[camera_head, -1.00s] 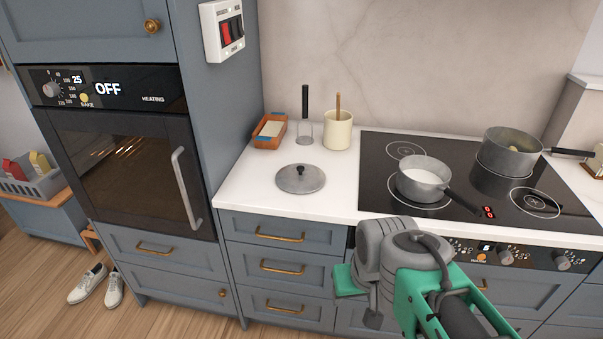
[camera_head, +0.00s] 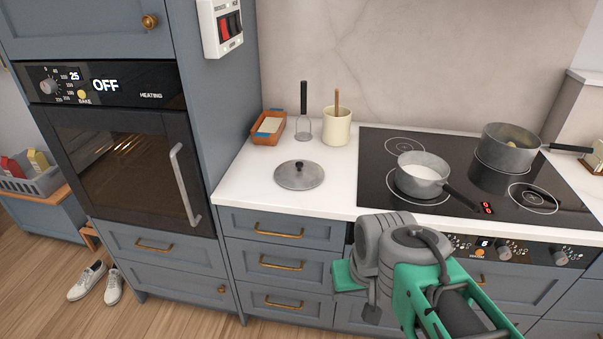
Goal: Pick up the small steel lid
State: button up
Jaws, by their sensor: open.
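The small steel lid (camera_head: 299,176) lies flat on the white worktop, left of the hob. It is a round grey disc with a dark knob on top. My arm, green and grey, is folded low in front of the drawers and hob. My gripper (camera_head: 371,312) shows only in small part below the grey joint. It is open, empty, and apart from the lid, which is farther back and to the left. Most of the gripper is hidden by my arm.
Behind the lid stand an orange-brown dish (camera_head: 269,128), a dark-handled utensil (camera_head: 303,113) and a cream crock (camera_head: 337,127). A saucepan (camera_head: 421,178) and another pan (camera_head: 508,147) stand on the black hob (camera_head: 380,200). The tall oven (camera_head: 125,155) is at left. Worktop around the lid is clear.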

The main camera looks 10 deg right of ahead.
aim_at(296, 175)
jog(key=k, duration=0.6)
jog(key=u, duration=0.8)
jog(key=i, duration=1.75)
jog(key=z, duration=0.2)
